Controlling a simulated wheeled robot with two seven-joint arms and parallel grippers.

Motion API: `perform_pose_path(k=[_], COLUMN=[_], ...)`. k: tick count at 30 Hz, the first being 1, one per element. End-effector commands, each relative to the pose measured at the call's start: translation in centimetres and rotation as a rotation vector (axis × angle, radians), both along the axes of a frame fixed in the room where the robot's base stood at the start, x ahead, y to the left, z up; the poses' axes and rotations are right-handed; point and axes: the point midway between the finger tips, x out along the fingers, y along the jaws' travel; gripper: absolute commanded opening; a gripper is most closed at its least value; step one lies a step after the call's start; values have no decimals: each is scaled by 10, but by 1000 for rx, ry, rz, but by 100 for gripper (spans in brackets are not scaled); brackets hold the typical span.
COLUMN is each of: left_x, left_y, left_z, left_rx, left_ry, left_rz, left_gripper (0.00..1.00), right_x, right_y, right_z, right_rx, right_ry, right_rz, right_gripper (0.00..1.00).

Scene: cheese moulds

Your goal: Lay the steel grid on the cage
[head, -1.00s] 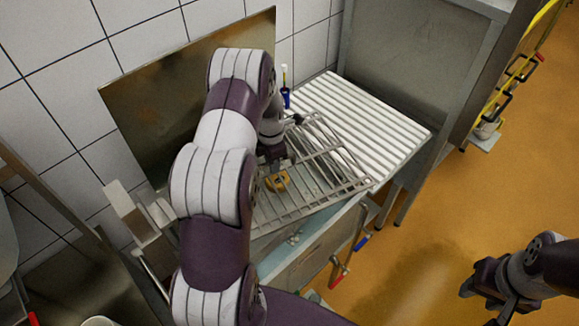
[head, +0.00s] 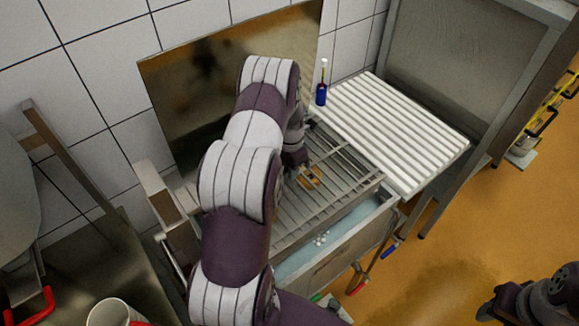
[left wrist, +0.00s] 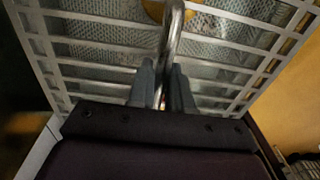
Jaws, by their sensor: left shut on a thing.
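The steel grid (head: 325,190), a frame of parallel bars, lies roughly level over the basin in the head view, in line with its sides. In the left wrist view the grid (left wrist: 100,48) fills the upper part. My left gripper (left wrist: 160,78) is shut on its upright looped handle (left wrist: 174,38). In the head view my arm hides much of this gripper and the grid's left part. A grey perforated surface (left wrist: 115,30), perhaps the cage, shows beneath the bars; whether the grid touches it I cannot tell. My right gripper (head: 497,305) is at the lower right, its fingers unclear.
A yellow piece (head: 309,178) shows at the grid. The basin (head: 345,232) holds pale liquid and small white bits (head: 321,239). A white ribbed board (head: 395,130) adjoins the right, with a blue bottle (head: 321,94) behind. A metal panel (head: 190,90) stands at the back.

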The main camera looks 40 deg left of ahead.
Motion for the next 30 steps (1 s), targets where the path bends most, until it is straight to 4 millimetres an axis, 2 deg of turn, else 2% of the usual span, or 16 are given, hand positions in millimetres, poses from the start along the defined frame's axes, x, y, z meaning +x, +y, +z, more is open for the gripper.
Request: perform_pose_path(k=[8,25,26,27,28,30], left_x=[2,2,2,2,1,1], left_y=[1,1,1,1,1,0], left_z=[3,-6,-6,-5,-6,-6], left_rx=[2,2,2,2,2,1], left_ry=[-5,-5,-5,-5,-4,-3], left_rz=[0,0,0,0,0,0], left_gripper=[0,0,29,42,49,49], right_x=[0,0,0,0,0,0], right_y=[0,0,0,0,0,0], right_z=[1,-6,-5,-5,-5,-5], right_rx=[0,0,0,0,0,0], right_ry=[0,0,0,0,0,0], right_rz=[0,0,0,0,0,0], right_gripper=[43,43,43,43,43,43])
